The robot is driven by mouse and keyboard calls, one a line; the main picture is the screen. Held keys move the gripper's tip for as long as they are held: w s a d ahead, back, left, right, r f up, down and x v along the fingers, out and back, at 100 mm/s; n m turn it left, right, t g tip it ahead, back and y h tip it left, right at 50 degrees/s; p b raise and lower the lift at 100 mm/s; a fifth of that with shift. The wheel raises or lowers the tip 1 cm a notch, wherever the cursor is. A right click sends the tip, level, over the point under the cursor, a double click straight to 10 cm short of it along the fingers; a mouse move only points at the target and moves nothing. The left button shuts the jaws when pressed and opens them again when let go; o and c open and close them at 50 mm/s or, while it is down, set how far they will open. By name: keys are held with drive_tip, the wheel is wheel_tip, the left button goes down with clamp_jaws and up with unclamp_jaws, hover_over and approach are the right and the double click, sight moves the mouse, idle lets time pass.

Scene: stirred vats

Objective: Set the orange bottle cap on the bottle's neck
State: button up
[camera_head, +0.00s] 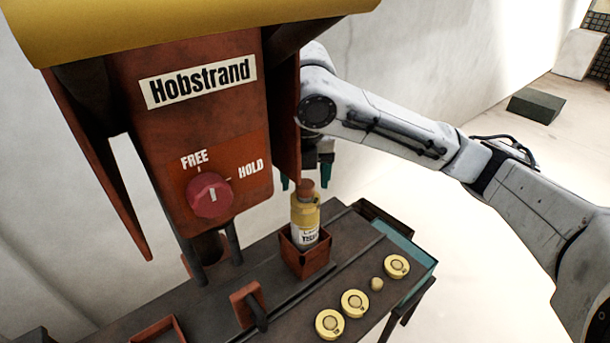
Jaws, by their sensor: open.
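The yellow bottle (304,216) with a white label stands upright in a small red-brown square holder (306,262) on the dark bench. A dull orange-brown cap (306,188) shows at the top of the bottle, over its neck. I cannot tell from this angle whether it sits level or fully down. My gripper (306,179) points down just above the bottle, its dark teal fingertips apart on either side of the cap. It is open, and I see no finger touching the cap. The red-brown machine panel partly hides my gripper.
A red-brown machine marked Hobstrand (203,82) stands close left, with a red FREE/HOLD knob (209,195). Several round yellow pieces (355,303) lie along the bench's front. A red-brown upright block (248,304) and a teal tray (421,264) flank them. Open floor lies right.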

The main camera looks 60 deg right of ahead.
wheel_tip(320, 180, up, 11)
drive_tip(key=a, duration=0.1)
drive_tip(key=shift+s+p, duration=0.35)
drive_tip(key=shift+s, duration=0.05)
drive_tip(key=shift+f, duration=0.15)
idle(0.7)
